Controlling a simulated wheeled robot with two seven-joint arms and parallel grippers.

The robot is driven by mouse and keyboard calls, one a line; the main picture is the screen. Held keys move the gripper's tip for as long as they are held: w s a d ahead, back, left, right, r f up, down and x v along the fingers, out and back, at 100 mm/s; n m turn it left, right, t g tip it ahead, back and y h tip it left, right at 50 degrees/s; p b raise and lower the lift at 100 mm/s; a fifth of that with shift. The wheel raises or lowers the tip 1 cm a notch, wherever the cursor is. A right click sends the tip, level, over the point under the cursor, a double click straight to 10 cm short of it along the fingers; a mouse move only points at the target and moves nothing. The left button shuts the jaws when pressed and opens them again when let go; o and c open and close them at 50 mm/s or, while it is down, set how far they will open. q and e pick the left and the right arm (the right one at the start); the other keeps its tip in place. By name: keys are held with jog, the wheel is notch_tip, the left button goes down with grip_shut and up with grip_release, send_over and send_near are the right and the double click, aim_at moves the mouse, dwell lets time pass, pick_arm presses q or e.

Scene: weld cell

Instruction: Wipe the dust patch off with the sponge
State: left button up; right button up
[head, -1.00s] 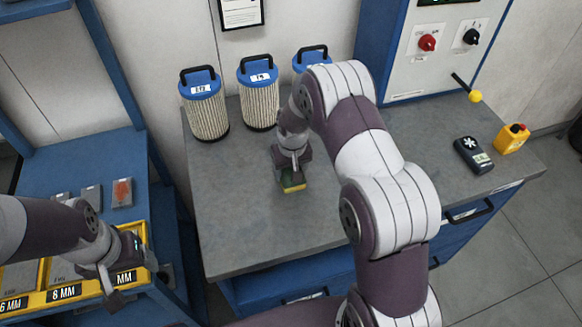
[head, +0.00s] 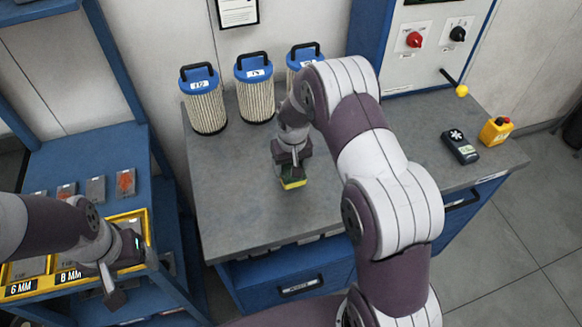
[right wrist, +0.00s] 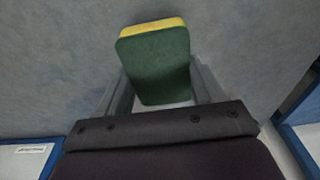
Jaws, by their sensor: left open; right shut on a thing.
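The sponge (head: 292,183), green with a yellow layer, is held by my right gripper (head: 291,172) at the grey worktop (head: 225,235). In the right wrist view the sponge (right wrist: 157,62) sits between the two fingers of the right gripper (right wrist: 155,90), its green face towards the camera. I cannot tell whether the sponge touches the worktop. I cannot make out a clear dust patch; my right arm hides part of the worktop. My left gripper (head: 122,278) is open and empty at the left, near the blue rack.
Filter cartridges with blue caps (head: 204,98) stand along the back of the worktop. A dark handheld meter (head: 460,147) and a yellow bottle (head: 496,131) are at the right. A blue rack (head: 75,165) with yellow-edged bins (head: 140,216) stands left. The worktop's left part is clear.

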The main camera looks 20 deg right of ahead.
jog(key=r+p, duration=0.1)
jog(key=r, duration=0.2)
jog(key=shift+s+p, duration=0.2)
jog(key=shift+p, duration=0.1)
jog(key=shift+r+p, duration=0.35)
jog(key=shift+r, duration=0.2)
jog(key=shift+w, duration=0.1)
